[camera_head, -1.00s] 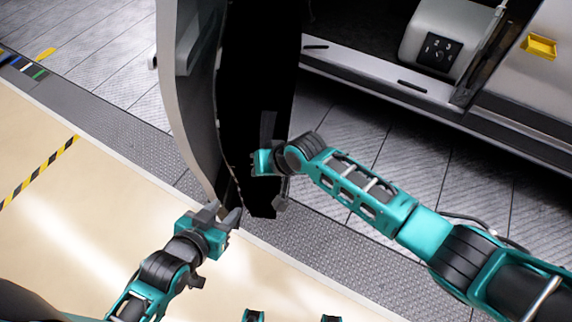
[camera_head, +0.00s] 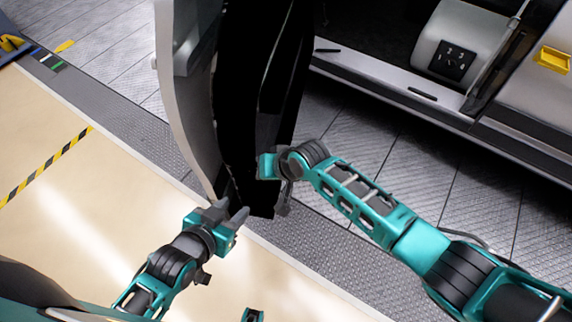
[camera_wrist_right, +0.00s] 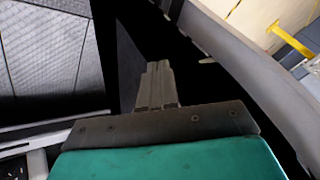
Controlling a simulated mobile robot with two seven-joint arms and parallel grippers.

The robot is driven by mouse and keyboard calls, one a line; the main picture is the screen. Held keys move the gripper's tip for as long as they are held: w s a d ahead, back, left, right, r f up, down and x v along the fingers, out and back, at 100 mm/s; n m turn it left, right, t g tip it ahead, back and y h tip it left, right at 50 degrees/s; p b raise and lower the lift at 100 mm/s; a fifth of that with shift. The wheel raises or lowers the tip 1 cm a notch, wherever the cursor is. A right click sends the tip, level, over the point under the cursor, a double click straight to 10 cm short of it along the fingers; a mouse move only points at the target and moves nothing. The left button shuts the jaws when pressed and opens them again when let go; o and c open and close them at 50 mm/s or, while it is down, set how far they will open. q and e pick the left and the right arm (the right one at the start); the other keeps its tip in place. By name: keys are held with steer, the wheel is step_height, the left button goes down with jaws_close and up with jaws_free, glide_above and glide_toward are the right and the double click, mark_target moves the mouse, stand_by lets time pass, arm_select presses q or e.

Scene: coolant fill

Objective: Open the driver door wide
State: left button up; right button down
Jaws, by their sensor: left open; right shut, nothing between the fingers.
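The driver door (camera_head: 185,95) stands open, swung out from the car body. Its silver outer skin faces left and its black inner side (camera_head: 240,100) faces the cabin. My right gripper (camera_head: 268,130) is on the inner side, shut with nothing between its fingers. Its fingers (camera_wrist_right: 157,85) also show in the right wrist view, in front of the dark inner panel; whether they touch it I cannot tell. My left gripper (camera_head: 230,212) is open by the door's lower edge, low in the picture. Contact there is unclear.
The door sill (camera_head: 390,85) and dark cabin lie to the right, with a grey seat base (camera_head: 450,45) inside. Grey tiled floor (camera_head: 440,170) lies beside the car. A beige floor (camera_head: 60,230) with a yellow-black stripe (camera_head: 45,168) is open at left.

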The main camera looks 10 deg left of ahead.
arm_select(q)
steer(key=shift+w+d+r+p, duration=0.1)
steer(key=shift+w+r+p, duration=0.05)
steer(key=shift+r+p, duration=0.5)
steer(key=shift+w+d+r+p, duration=0.1)
steer(key=shift+r+p, duration=0.3)
steer(key=shift+r, duration=0.35)
arm_select(e)
steer(key=s+v, duration=0.1)
steer(key=v, duration=0.9)
steer(key=shift+s+f, duration=0.1)
steer(key=shift+s, duration=0.05)
arm_select(q)
steer(key=shift+s+f, duration=0.1)
steer(key=shift+s, duration=0.1)
arm_select(e)
steer(key=s+d+f+t+h, duration=0.1)
steer(key=s+d+t, duration=0.1)
steer(key=d, duration=0.6)
steer(key=s+d+f+m+t+h, duration=0.1)
steer(key=s+d+t+h, duration=0.1)
steer(key=d, duration=0.7)
steer(key=s+d+f+t+h, duration=0.1)
steer(key=s+d+t, duration=0.2)
steer(key=d, duration=0.6)
steer(key=shift+s+f+t+h, duration=0.3)
steer(key=shift+s+f+t, duration=0.1)
steer(key=shift+s, duration=0.1)
